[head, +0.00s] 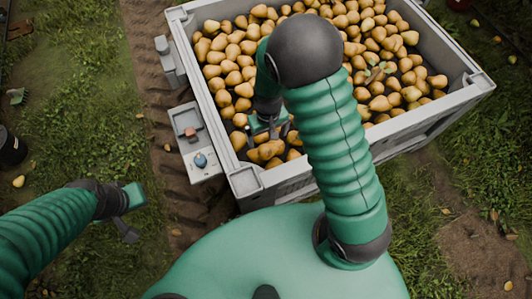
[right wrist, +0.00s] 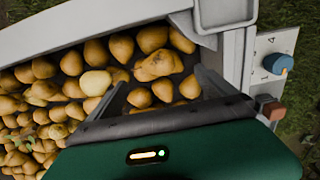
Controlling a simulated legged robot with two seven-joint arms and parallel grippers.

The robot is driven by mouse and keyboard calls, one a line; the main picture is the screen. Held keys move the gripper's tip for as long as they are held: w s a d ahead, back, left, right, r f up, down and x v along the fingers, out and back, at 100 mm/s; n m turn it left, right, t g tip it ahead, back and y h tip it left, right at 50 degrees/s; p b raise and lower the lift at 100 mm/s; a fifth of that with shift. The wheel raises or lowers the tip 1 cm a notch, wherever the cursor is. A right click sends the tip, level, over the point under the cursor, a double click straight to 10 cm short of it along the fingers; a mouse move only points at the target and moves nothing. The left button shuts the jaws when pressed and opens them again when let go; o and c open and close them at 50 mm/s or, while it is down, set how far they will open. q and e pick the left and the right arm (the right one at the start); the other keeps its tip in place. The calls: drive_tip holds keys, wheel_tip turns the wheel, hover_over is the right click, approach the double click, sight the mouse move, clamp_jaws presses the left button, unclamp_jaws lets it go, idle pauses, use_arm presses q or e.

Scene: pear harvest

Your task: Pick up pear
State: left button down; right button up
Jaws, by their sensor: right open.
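Many yellow-brown pears (head: 233,52) fill a large grey crate (head: 207,95) in the head view. My right gripper (head: 270,134) is inside the crate near its front left corner, pointing down over the pears. In the right wrist view its two dark fingers (right wrist: 162,92) stand apart, with pears (right wrist: 163,90) showing between and beyond them. None is visibly gripped, and contact with the fingers cannot be judged. My right arm hides the crate's middle. My left gripper (head: 128,208) hangs over grass at the left, away from the crate; its jaw opening is unclear.
The crate wall (right wrist: 90,22) rises close to the right gripper. A panel with a blue knob (head: 200,160) is fixed outside the crate's left side; the knob also shows in the right wrist view (right wrist: 277,64). A black container (head: 11,148) stands on grass at far left.

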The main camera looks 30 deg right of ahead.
sight(269, 148)
drive_tip(key=f, duration=0.2)
drive_tip(key=f+b, duration=0.1)
drive_tip(key=f, duration=0.4)
drive_tip(key=shift+d+f+b, duration=0.15)
drive_tip(key=shift+d+b, duration=0.15)
drive_tip(key=shift+d, duration=0.05)
wheel_tip(269, 148, down, 5)
drive_tip(key=shift+w+a+r+b, duration=0.15)
drive_tip(key=shift+b, duration=0.95)
drive_tip(key=shift+f, duration=0.2)
drive_tip(key=shift+r, duration=0.1)
drive_tip(key=shift+c, duration=0.2)
drive_tip(key=shift+d, duration=0.2)
drive_tip(key=shift+c, duration=1.3)
drive_tip(key=shift+a, duration=0.1)
drive_tip(key=c, duration=1.3)
drive_tip(key=shift+r, duration=0.1)
